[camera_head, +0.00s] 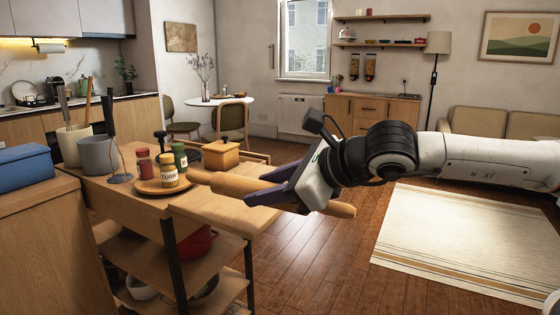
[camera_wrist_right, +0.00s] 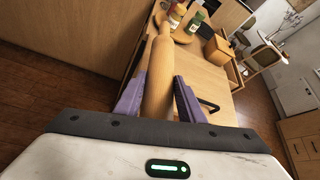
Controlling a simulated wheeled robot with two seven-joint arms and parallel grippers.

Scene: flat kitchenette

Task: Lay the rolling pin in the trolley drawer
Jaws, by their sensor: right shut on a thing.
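The wooden rolling pin (camera_head: 235,186) is held over the near right part of the wooden trolley (camera_head: 128,187). My right gripper (camera_head: 277,187) is shut around the pin, which sticks out on both sides of the fingers. In the right wrist view the pin (camera_wrist_right: 158,80) lies between the two purple fingers (camera_wrist_right: 160,98) and points away toward the jars. A pale wooden panel (camera_head: 222,222) shows below the pin; I cannot tell whether it is the drawer or part of the top. The drawer's inside is not clearly seen. My left gripper is out of view.
A round wooden tray (camera_head: 150,187) with several spice jars (camera_head: 168,169) stands close to the pin's far end. A grey pot (camera_head: 98,155), a utensil crock (camera_head: 72,145) and a wooden box (camera_head: 220,154) are also on the trolley. A blue box (camera_head: 22,166) sits at left.

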